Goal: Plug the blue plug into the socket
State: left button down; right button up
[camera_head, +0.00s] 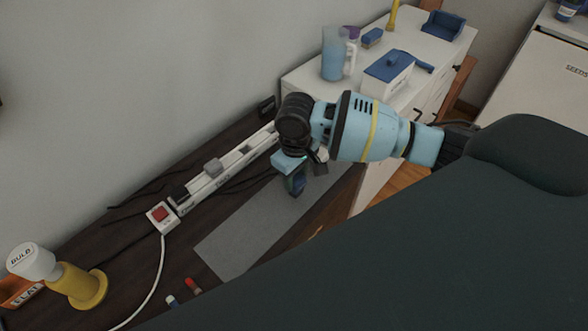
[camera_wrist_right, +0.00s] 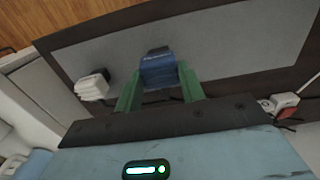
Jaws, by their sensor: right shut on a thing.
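The blue plug (camera_wrist_right: 158,68) is between the two green fingers of my right gripper (camera_wrist_right: 158,86) in the wrist view. The gripper is shut on it. In the head view the right gripper (camera_head: 303,172) hangs over the far part of the grey mat, with the dark blue plug (camera_head: 297,184) at its tip, apart from the power strip. The white power strip (camera_head: 207,184) lies along the wall, to the left of the gripper. A grey plug (camera_head: 212,166) stands in it. The strip's far end is partly hidden by my wrist. My left gripper is not in view.
A red switch (camera_head: 160,214) sits at the strip's near end, with a white cable running forward. The grey mat (camera_head: 232,243) has bare room. A bulb on a yellow stand (camera_head: 80,286) is at lower left. A white cabinet (camera_head: 310,82) bears a jug and boxes.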

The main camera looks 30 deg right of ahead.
jog(key=s+a+r+p, duration=0.1)
jog(key=s+a, duration=0.2)
jog(key=s, duration=0.9)
jog(key=shift+s+a+r, duration=0.15)
jog(key=shift+s, duration=0.1)
